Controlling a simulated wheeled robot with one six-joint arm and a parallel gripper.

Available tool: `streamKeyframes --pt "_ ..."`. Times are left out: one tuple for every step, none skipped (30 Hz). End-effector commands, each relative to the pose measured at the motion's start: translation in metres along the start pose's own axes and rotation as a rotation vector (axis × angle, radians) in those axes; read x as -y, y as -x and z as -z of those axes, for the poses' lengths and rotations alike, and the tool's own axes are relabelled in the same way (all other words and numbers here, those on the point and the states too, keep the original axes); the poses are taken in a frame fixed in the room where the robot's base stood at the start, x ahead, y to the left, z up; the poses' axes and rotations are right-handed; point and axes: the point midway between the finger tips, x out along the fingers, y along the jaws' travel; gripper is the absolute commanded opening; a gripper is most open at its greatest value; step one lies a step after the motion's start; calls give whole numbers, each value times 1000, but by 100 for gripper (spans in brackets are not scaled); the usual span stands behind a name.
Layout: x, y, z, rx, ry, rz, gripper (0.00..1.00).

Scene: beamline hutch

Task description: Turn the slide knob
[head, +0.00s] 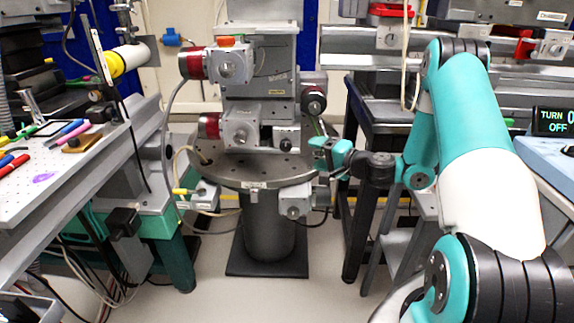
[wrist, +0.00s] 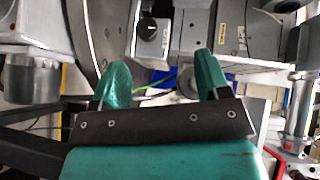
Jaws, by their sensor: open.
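The slide stage (head: 258,85) is a grey stacked block on a round table in the middle of the head view. A dark round knob (head: 314,100) is on its right side, and a smaller dark knob (head: 285,145) is low on its front. In the wrist view a black knob (wrist: 148,30) with a pale mark sits on a grey block, beyond my fingertips. I cannot tell which head-view knob it is. My gripper (head: 326,149) is right of the stage. In the wrist view its teal fingers (wrist: 160,72) are apart with nothing between them, clear of the knob.
The round table's (head: 248,176) perforated top reaches close to my gripper. A cable (head: 169,105) hangs left of the stage. A white perforated bench (head: 75,165) with pens is at left. A dark-legged frame (head: 365,190) stands at right. The floor (head: 205,290) in front is clear.

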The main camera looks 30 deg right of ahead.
Motion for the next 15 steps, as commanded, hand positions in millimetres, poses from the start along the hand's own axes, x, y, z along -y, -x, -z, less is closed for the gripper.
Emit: streamKeyframes --pt "-19 4 9 -45 -28 1 69" --pt "-25 6 14 -66 -40 2 69" --pt "-29 8 18 -84 -50 3 69" --pt "-31 9 20 -95 -57 3 69" --pt "-32 10 22 -103 -61 4 69" --pt "-31 10 24 -109 -63 4 69" --pt "-30 9 24 -110 -64 5 69" --pt "-29 8 25 -109 -64 4 69" --pt "-28 6 25 -108 -64 4 69" --pt "-26 5 25 -106 -64 4 69" --pt "-26 3 26 -106 -64 4 69" --pt "-25 1 26 -105 -64 3 69" --pt "-24 -1 26 -105 -64 3 69" --pt "-24 -3 27 -105 -64 3 69" --pt "-24 -6 27 -104 -64 3 69"
